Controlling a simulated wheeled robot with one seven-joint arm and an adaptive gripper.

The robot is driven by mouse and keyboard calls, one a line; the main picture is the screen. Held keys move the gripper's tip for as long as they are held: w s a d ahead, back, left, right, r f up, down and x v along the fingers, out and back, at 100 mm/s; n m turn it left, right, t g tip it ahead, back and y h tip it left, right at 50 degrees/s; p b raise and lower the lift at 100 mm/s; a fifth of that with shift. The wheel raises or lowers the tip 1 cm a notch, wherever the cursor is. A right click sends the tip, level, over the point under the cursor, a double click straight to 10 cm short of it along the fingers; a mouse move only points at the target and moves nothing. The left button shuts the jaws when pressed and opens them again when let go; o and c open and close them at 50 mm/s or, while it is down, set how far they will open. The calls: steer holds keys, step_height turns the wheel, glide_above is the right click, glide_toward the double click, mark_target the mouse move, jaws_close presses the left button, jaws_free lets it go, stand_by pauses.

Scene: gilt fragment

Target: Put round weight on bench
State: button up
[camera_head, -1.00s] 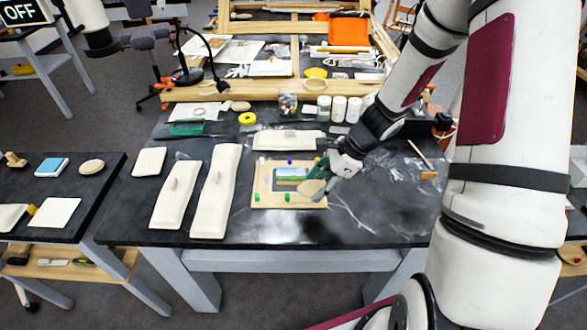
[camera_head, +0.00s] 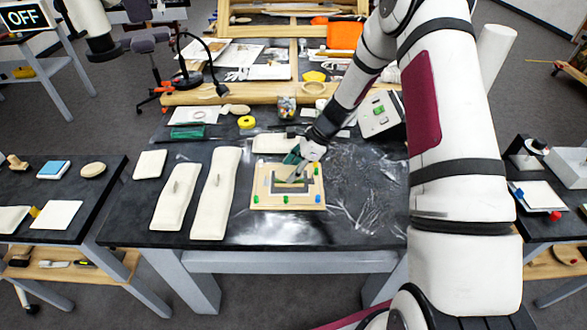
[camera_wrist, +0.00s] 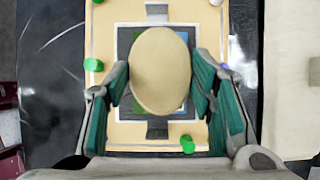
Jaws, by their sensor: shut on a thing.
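The round weight (camera_wrist: 161,70) is a beige, padded-looking disc. In the wrist view it sits between the teal pads of my gripper (camera_wrist: 162,88), which is shut on it. Below it is a pale wooden board (camera_wrist: 104,40) with green pegs and a small dark-framed picture (camera_wrist: 158,129), partly covered by the disc. In the head view my gripper (camera_head: 295,168) is over the middle of the board, which lies on the dark bench (camera_head: 270,230). The disc is hard to make out there, and I cannot tell its height above the picture.
Long cream sandbags (camera_head: 215,195) lie left of the board, and another cream bag (camera_head: 273,143) lies behind it. A yellow roll (camera_head: 246,122) and a jar (camera_head: 287,107) stand farther back. A side table at left holds another beige disc (camera_head: 92,169). The bench front is clear.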

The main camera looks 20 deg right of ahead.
steer(key=shift+f, duration=0.3)
steer(key=o, duration=1.4)
steer(key=shift+o, duration=0.2)
